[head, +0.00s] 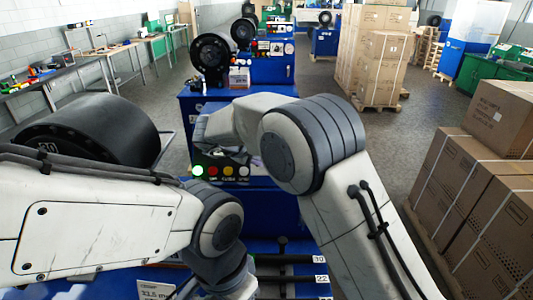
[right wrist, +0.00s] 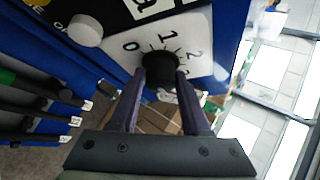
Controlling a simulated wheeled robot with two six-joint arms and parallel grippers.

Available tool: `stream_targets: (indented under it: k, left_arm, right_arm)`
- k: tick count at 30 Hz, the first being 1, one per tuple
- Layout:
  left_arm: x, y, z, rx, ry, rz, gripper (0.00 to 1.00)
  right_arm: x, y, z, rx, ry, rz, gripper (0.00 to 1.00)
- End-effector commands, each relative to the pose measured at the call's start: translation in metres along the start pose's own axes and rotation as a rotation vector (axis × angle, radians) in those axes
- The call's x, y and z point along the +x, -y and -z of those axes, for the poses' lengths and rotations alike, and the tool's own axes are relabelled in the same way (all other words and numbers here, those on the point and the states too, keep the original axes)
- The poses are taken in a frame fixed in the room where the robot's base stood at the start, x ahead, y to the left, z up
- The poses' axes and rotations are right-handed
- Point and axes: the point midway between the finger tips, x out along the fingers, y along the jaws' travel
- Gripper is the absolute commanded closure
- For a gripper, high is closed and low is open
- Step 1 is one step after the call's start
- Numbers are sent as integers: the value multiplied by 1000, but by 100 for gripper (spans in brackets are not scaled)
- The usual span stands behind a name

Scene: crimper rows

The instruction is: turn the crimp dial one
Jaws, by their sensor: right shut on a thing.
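The crimp dial (right wrist: 158,68) is a black round knob on a white scale plate (right wrist: 201,40) in the right wrist view. The marks 0, 1 and 2 show around it; its pointer is not clear to me. My right gripper (right wrist: 162,74) has its two fingers on either side of the dial and is shut on it.
A blue crimper (head: 190,102) stands ahead, with a green lamp lit (head: 197,170) on its black button panel. A white knob (right wrist: 85,30) sits near the dial. A large black drum (head: 85,132) stands at left. Stacked cartons (head: 480,175) stand at right. The aisle floor (head: 425,110) is clear.

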Motion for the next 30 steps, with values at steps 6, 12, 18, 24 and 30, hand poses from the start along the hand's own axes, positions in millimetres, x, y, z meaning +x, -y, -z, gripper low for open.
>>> stream_targets:
  k: [6, 12, 18, 24, 30]
  left_arm:
    - [-2, 0, 0, 0, 0, 0, 50]
    - [-2, 0, 0, 0, 0, 0, 50]
    - [-2, 0, 0, 0, 0, 0, 50]
    - [-2, 0, 0, 0, 0, 0, 50]
    - [-2, 0, 0, 0, 0, 0, 50]
  right_arm:
    - [2, 1, -2, 28, 5, -17, 100]
    - [2, 1, -2, 31, 5, -18, 100]
    - [2, 1, -2, 30, 5, -18, 46]
    - [1, 0, -1, 29, 3, -19, 23]
    - [0, 0, -1, 29, 2, -19, 23]
